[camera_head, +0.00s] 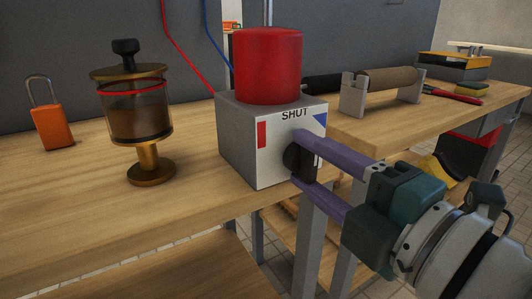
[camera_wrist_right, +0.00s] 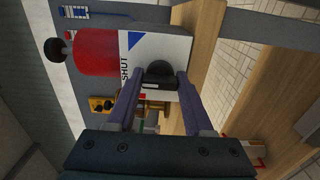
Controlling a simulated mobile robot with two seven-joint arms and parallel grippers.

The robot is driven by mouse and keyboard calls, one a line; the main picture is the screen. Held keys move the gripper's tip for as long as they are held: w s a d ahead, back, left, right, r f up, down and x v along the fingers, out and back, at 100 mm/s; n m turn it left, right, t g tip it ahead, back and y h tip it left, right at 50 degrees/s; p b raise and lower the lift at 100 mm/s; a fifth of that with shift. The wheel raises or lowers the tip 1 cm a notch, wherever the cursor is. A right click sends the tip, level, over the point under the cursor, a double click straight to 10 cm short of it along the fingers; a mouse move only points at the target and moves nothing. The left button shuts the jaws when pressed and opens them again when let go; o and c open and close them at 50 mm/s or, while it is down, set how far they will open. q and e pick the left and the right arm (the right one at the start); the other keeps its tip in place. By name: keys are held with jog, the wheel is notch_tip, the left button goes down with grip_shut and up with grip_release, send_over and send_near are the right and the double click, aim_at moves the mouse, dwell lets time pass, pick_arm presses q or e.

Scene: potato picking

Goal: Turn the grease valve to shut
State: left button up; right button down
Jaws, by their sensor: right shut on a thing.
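The grease valve is a grey box (camera_head: 238,150) with a white front face, topped by a red cylinder (camera_head: 267,65). "SHUT" is printed at the top of the face, with a red mark at left and a blue triangle at right. A black knob (camera_head: 292,160) sits on the face. My right gripper (camera_head: 299,162) is shut on the knob, one purple finger above it and one below. In the right wrist view the knob (camera_wrist_right: 160,73) sits between the two fingertips. The fingers hide part of the knob and face, so its exact angle is unclear. My left gripper is out of view.
On the wooden bench (camera_head: 60,205) stand an orange padlock (camera_head: 54,127) and a brass-and-glass grease cup (camera_head: 137,120), left of the box. A brown roller on a grey stand (camera_head: 385,80) and a red-handled tool (camera_head: 452,96) lie to the right. The bench's front edge runs below the box.

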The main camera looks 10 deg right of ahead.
jog(key=shift+c, duration=1.4)
grip_release()
jog(key=v, duration=1)
